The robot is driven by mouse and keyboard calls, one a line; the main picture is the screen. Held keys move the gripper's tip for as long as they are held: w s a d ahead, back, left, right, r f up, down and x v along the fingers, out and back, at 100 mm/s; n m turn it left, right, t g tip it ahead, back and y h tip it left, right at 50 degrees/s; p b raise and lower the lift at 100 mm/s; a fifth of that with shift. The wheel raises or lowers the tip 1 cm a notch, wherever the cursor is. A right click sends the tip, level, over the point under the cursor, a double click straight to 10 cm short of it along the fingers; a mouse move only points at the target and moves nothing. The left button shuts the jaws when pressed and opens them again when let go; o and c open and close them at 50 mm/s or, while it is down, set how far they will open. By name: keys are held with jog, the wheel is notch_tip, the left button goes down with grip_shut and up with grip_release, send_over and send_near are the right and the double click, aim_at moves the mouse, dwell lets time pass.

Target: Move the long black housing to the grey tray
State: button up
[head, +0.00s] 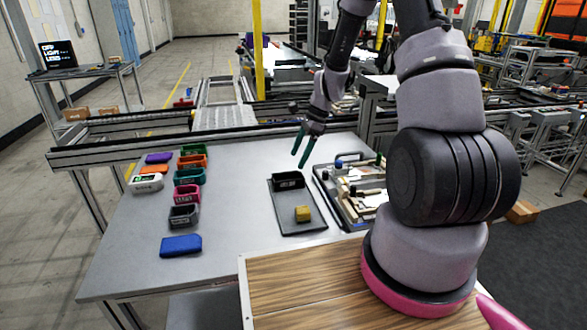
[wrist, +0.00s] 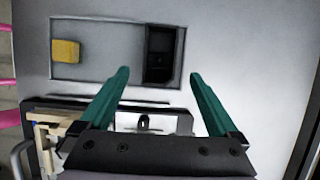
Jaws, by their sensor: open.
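The long black housing (head: 288,181) is an open-topped dark box. It lies at the far end of the grey tray (head: 288,223) in the head view. In the wrist view the housing (wrist: 162,53) sits at the right end of the tray (wrist: 110,43). A yellow block (head: 302,213) lies on the same tray, apart from the housing; it also shows in the wrist view (wrist: 66,51). My gripper (head: 299,159) has green fingers, spread apart and empty, above the table near the housing. In the wrist view the gripper (wrist: 159,74) points toward the housing, with nothing between its fingertips.
Several coloured housings, including an orange one (head: 192,161) and a dark grey one (head: 184,216), stand at the left of the table. A blue block (head: 181,245) lies nearer. A fixture board (head: 350,190) with small parts is right of the tray. Table between is clear.

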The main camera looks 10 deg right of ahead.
jog(key=s+d+r+n+t+h, duration=0.1)
jog(key=s+r+n+t, duration=0.2)
jog(key=r, duration=0.9)
jog(key=s+d+r+n+h, duration=0.1)
jog(key=s+r+n, duration=0.35)
jog(key=r, duration=0.75)
jog(key=s+r+n+t, duration=0.2)
jog(key=s+r, duration=0.3)
jog(key=s, duration=0.3)
jog(key=s+d+r+n+t, duration=0.1)
jog(key=s+r+n, duration=0.3)
jog(key=s, duration=0.4)
jog(key=shift+s+r+t+h, duration=0.25)
jog(key=shift+r+t, duration=0.35)
jog(key=shift+r, duration=0.3)
